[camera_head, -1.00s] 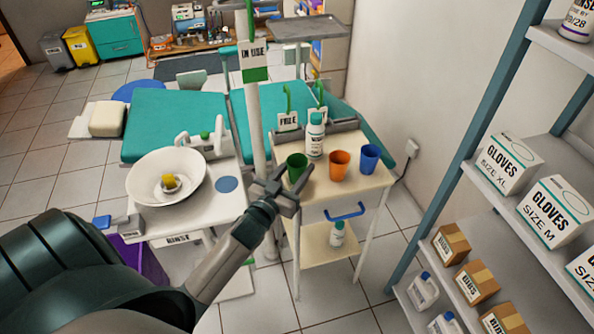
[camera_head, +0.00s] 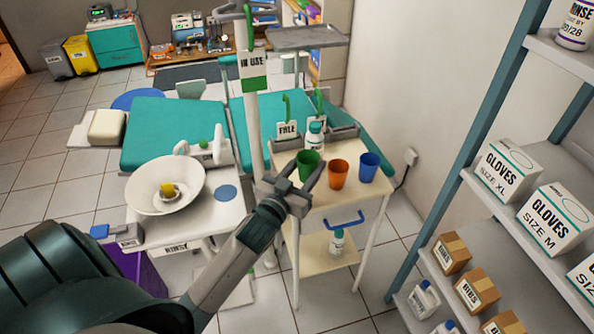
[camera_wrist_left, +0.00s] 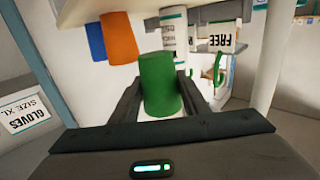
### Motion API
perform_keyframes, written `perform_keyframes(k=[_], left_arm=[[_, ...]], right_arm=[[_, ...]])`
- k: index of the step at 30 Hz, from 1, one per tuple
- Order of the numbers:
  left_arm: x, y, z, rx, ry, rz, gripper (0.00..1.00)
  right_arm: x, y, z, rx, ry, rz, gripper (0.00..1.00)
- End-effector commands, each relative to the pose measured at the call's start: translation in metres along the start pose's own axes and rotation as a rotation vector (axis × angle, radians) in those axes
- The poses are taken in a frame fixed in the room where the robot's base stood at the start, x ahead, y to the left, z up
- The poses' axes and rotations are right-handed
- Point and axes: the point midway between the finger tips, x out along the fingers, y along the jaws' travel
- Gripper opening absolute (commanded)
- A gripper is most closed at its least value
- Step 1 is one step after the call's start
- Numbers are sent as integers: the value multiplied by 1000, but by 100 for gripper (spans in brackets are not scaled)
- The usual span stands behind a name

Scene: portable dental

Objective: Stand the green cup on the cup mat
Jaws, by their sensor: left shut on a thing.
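The green cup (camera_head: 308,165) is upright between the fingers of my left gripper (camera_head: 303,178). The gripper is shut on it at the cart top, beside the orange cup. The green cup also shows between the two fingers in the left wrist view (camera_wrist_left: 160,84). It seems slightly raised off the cart; its base is partly hidden by the fingers. The cup mat, a flat blue disc (camera_head: 227,193), lies bare on the white unit to the left, beside the basin. My right gripper is not in view.
An orange cup (camera_head: 338,174), a blue cup (camera_head: 368,166) and a white bottle (camera_head: 315,136) stand close by on the cart (camera_head: 335,196). A white pole (camera_head: 255,125) with an IN USE sign rises between cart and mat. The white basin (camera_head: 150,200) borders the mat.

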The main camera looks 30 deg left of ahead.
Motion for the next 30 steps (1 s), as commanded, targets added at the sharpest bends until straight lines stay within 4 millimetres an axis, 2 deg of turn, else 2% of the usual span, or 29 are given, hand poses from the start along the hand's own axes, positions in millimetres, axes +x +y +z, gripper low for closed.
perform_keyframes(k=[1, 6, 12, 18, 30], left_arm=[[0, 11, -7, -5, 4, 2, 17], [-1, 43, -26, -5, 4, 1, 17], [-2, 70, -42, -4, 3, 0, 17], [-2, 81, -48, -1, 1, 0, 17], [-2, 82, -49, 0, 0, 0, 17]], right_arm=[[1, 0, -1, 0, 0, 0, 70], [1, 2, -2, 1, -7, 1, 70], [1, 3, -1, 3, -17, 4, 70], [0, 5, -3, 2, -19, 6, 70], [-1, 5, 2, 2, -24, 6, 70]])
